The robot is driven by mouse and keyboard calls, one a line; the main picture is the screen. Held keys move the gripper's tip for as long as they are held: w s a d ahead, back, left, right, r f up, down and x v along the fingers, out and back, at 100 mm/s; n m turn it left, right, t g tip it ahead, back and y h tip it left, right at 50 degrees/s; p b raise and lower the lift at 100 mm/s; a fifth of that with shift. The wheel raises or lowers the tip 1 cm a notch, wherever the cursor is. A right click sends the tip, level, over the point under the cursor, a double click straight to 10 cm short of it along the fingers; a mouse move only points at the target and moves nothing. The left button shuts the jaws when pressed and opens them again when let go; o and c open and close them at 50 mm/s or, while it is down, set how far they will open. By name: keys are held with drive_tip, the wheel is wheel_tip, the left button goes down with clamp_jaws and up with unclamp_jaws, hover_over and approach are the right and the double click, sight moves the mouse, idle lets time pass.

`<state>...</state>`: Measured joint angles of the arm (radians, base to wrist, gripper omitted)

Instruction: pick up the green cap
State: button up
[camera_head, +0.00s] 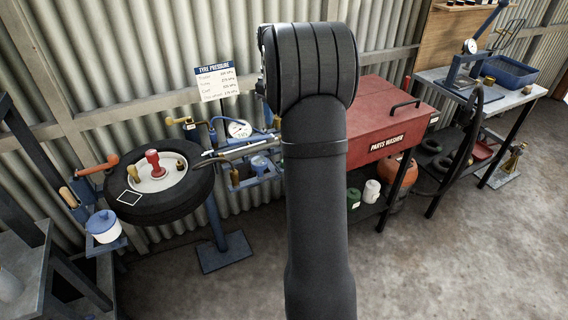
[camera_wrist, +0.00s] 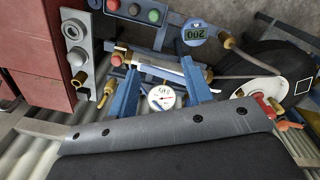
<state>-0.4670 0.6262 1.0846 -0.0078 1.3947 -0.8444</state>
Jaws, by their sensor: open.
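A small round green piece, which looks like the green cap (camera_wrist: 134,9), sits on a blue holder at the top of the wrist view. In the head view my arm covers the middle, and I cannot make out the cap there.
A dial gauge (camera_wrist: 161,97) shows between the fingers, with blue and metal fittings around it. The tyre (camera_head: 160,190) on its stand is at left. The red parts washer (camera_head: 385,115) is at right. The concrete floor in front is clear.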

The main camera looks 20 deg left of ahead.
drive_tip(key=shift+n, duration=0.4)
drive_tip(key=d+f, duration=0.1)
drive_tip(key=f, duration=0.7)
drive_tip(key=w+d+f, duration=0.1)
drive_tip(key=f, duration=0.3)
drive_tip(key=shift+w+d, duration=0.1)
drive_tip(key=shift+d, duration=0.25)
drive_tip(key=shift+s+a+f, duration=0.1)
drive_tip(key=shift+s+f, duration=0.05)
drive_tip(key=shift+f, duration=1.3)
drive_tip(key=shift+s+f, duration=0.1)
drive_tip(key=shift+f, duration=1.3)
clamp_jaws()
drive_tip(key=shift+r, duration=0.1)
